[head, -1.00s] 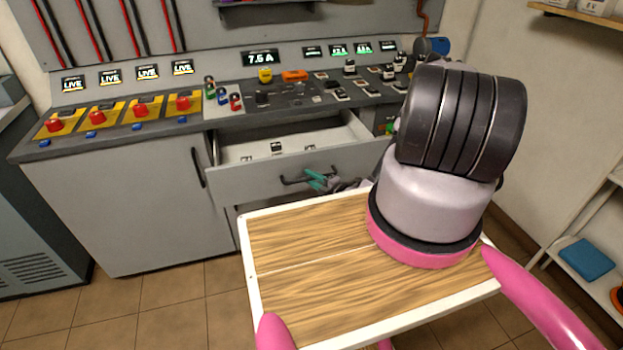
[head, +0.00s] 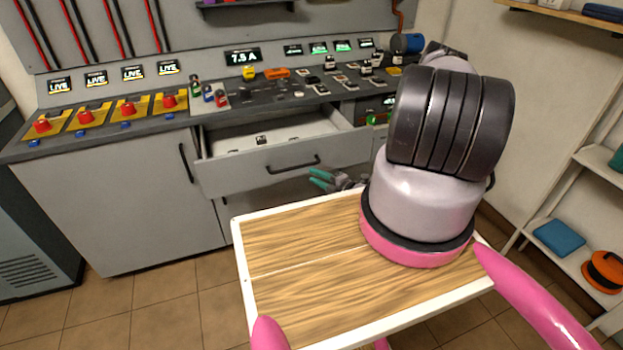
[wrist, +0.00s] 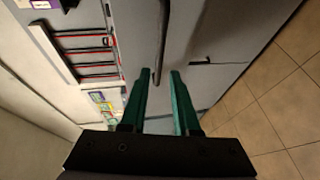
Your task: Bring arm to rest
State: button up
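My gripper (head: 320,179) has teal fingers and shows in the head view just beyond the far edge of my wooden tray top, in front of the cabinet and below the open drawer's front. My arm's thick dark and white links hide part of it. In the wrist view, the two teal fingers of my gripper (wrist: 160,98) stand apart with nothing between them. The open drawer (head: 262,168) holds a few small items. Its dark handle (head: 293,165) is clear of my fingers in the head view.
The worktop (head: 150,117) carries red buttons on yellow plates and several small devices. A cabinet door (head: 120,210) is shut at left. A shelf (head: 560,255) with a blue box (head: 559,238) and an orange reel (head: 604,270) stands at right. Tiled floor is free at lower left.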

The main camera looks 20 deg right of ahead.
jog(key=shift+s+d, duration=0.1)
jog(key=shift+s, duration=0.05)
jog(key=w+a+r+n+g+y, duration=0.2)
jog(key=a+r+n+g+y, duration=0.15)
jog(key=r+n, duration=0.6)
jog(key=w+a+r+n+g+y, duration=0.1)
jog(key=a+r+n+g+y, duration=0.15)
jog(key=r+n+y, duration=0.65)
jog(key=s+a+r+n+g+h, duration=0.1)
jog(key=s+r+n+g+h, duration=0.4)
jog(key=r, duration=0.4)
jog(key=s+a+r+n+g+h, duration=0.2)
jog(key=r+n+g, duration=0.1)
jog(key=r+n, duration=0.5)
jog(key=s+d+r+n+t+h, duration=0.3)
jog(key=s+r+n+h, duration=0.2)
jog(key=r, duration=0.5)
jog(key=s+d+r+n+t+h, duration=0.3)
jog(key=s+r+n+h, duration=0.2)
jog(key=s+r+n, duration=0.3)
notch_tip(320, 180, up, 2)
jog(key=shift+d+r+n+t, duration=0.15)
jog(key=shift+d+n+t, duration=0.2)
jog(key=shift+n, duration=0.3)
jog(key=shift+o, duration=0.2)
jog(key=shift+s+a, duration=0.1)
jog(key=shift+a, duration=0.05)
